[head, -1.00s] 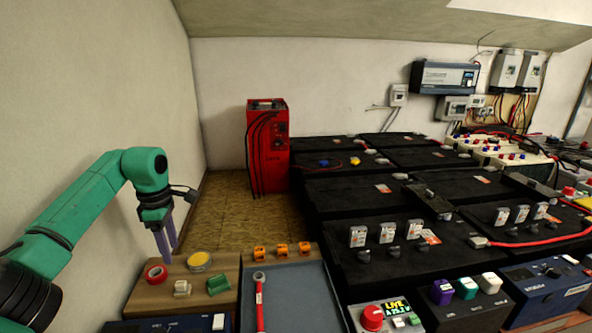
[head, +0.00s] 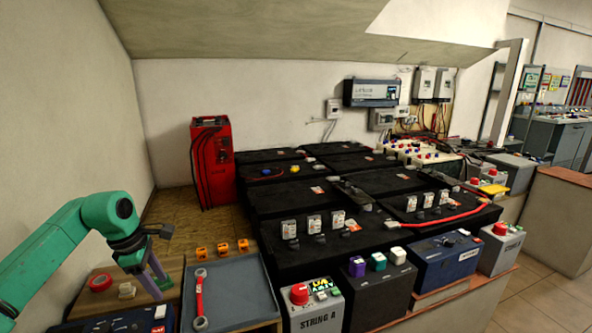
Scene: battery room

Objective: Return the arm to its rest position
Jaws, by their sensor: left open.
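My left arm is green and comes in from the left. Its left gripper (head: 157,279) points down with its two purple-grey fingers apart, just above the right part of the wooden board (head: 105,309). I see nothing between the fingers. A red tape roll (head: 100,283) and a small pale fitting (head: 127,290) lie on the board to the left of the fingers. A small part of a green piece (head: 165,283) shows beside the fingers. My right gripper is not in view.
A grey tray (head: 232,290) holding a red-handled wrench (head: 199,298) lies right of the board. Orange clips (head: 222,248) line its back edge. Black batteries (head: 290,200) fill the middle, a red charger (head: 212,160) stands behind, and open floor (head: 560,290) is at right.

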